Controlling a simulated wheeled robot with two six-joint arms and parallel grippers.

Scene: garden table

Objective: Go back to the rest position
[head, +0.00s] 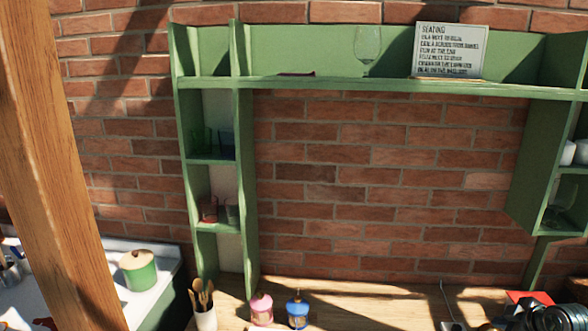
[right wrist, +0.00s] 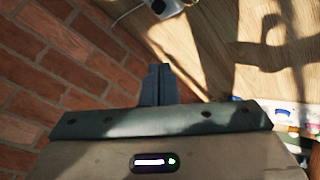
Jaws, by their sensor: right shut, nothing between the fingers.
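My right gripper (head: 532,314) shows in the bottom right corner of the head view, partly cut off by the frame edge. In the right wrist view its two fingers (right wrist: 158,78) are pressed together with nothing between them. They are in front of the brick wall and the edge of the wooden table top (right wrist: 215,45). My left gripper is not in view.
A green shelf unit (head: 246,180) stands against the brick wall (head: 370,190), with a sign (head: 449,50) and a glass (head: 367,48) on top. A pink jar (head: 261,309), a blue jar (head: 297,312) and a utensil cup (head: 205,318) stand on the table. A wooden post (head: 62,170) rises at left.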

